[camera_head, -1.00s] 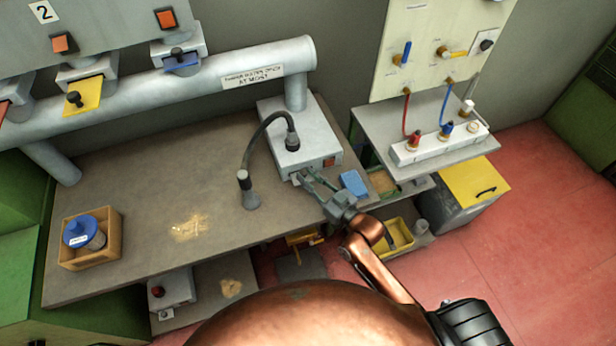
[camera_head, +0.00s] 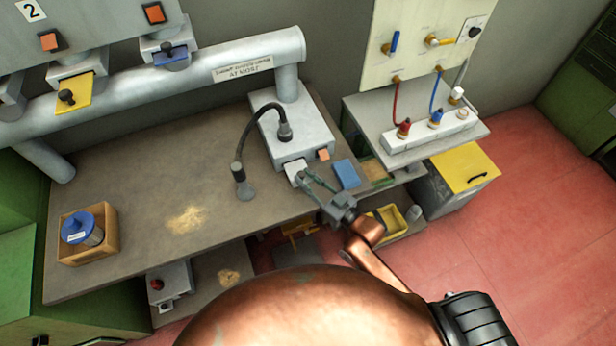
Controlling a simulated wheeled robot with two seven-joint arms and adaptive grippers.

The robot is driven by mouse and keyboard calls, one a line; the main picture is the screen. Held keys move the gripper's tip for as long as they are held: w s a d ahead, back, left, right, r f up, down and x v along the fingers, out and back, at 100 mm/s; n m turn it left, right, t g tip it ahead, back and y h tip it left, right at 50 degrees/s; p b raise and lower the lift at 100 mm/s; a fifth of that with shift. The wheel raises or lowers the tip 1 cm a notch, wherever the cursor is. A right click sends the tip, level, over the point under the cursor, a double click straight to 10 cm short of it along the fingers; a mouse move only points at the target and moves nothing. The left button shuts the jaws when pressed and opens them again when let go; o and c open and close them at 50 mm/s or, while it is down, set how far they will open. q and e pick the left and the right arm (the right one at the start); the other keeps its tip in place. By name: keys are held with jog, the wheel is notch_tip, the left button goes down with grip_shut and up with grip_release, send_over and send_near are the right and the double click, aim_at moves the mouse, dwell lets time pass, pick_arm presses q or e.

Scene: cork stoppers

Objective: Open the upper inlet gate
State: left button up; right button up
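No label in view names the upper inlet gate. A grey box (camera_head: 290,125) on the bench has a pale plate (camera_head: 293,168) at its front lower edge, which may be it. Slide gates with a blue plate (camera_head: 171,58) and a yellow plate (camera_head: 75,94) sit on the pipe at the left. My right gripper (camera_head: 305,178) is at the front of the grey box, close to the pale plate; I cannot tell whether it touches. Its two thin fingers are apart, with nothing visible between them. My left gripper is out of view.
A blue block (camera_head: 346,174) lies just right of the fingers. A wooden crate (camera_head: 66,250) with a blue-lidded jar stands at the bench's left.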

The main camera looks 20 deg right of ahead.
jog(key=o, duration=0.3)
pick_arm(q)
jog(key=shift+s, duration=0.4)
pick_arm(e)
jog(key=shift+o, duration=0.2)
jog(key=shift+s+d, duration=0.25)
jog(key=shift+s, duration=0.15)
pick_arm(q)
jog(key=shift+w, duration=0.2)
pick_arm(e)
jog(key=v, duration=1.1)
